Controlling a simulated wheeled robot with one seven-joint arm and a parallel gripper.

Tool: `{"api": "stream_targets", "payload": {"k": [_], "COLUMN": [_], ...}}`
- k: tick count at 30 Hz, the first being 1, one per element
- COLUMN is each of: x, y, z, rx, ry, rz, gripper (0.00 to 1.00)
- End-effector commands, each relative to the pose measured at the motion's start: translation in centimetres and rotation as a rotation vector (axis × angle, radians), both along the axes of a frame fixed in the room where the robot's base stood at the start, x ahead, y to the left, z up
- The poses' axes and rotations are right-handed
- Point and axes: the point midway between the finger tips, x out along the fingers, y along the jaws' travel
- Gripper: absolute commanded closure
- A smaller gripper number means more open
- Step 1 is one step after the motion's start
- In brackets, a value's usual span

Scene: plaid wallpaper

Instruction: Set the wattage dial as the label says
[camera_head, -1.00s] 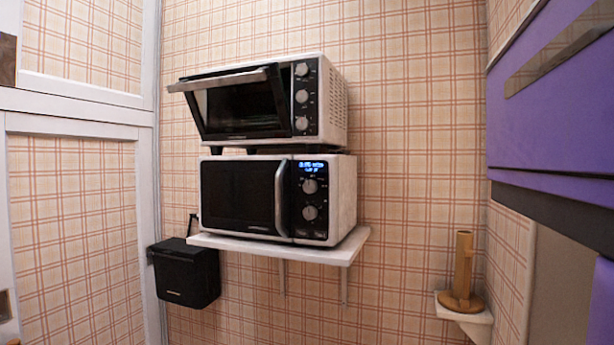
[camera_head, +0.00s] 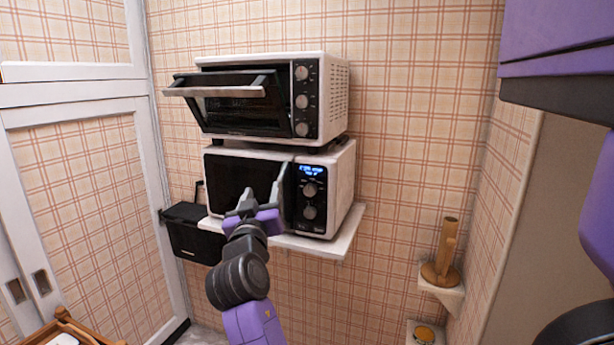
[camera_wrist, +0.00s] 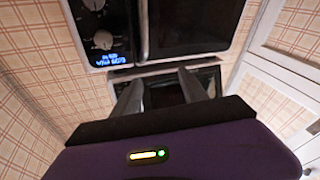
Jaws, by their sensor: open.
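A white microwave (camera_head: 347,190) with a black door stands on a wall shelf. Its dark right panel carries a lit blue display (camera_head: 311,170), an upper dial (camera_head: 310,190) and a lower dial (camera_head: 310,212). I cannot tell which dial is for wattage, and the display text is too small to read. My gripper (camera_head: 262,198) is open and empty in front of the microwave door, left of the dials. The wrist view is upside down; it shows the display (camera_wrist: 110,60), a dial (camera_wrist: 103,40) and my open fingers (camera_wrist: 160,90).
A toaster oven (camera_head: 335,100) with its door partly open sits above the microwave. The microwave's handle (camera_head: 283,195) stands beside the dial panel. The shelf (camera_head: 345,235) juts out below. A black box (camera_head: 190,240) hangs left; a wooden holder (camera_head: 443,255) stands right on a small ledge.

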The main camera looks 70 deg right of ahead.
Motion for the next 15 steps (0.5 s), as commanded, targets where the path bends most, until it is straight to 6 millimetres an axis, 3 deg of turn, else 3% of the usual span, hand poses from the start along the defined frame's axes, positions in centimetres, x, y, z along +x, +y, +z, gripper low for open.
{"api": "stream_targets", "payload": {"k": [1, 2, 7, 10, 15], "x": [-1.0, -1.7, -5.2, -6.4, -6.7], "y": [-1.3, -2.0, -3.4, -3.4, -4.4], "z": [1.2, 1.0, -2.1, -2.8, -3.0], "rx": [0.035, 0.058, 0.146, 0.174, 0.192], "ry": [-0.012, -0.015, 0.005, -0.004, -0.020], "rz": [-0.071, -0.116, -0.291, -0.339, -0.349], "gripper": [0.49, 0.49, 0.49, 0.49, 0.49]}}
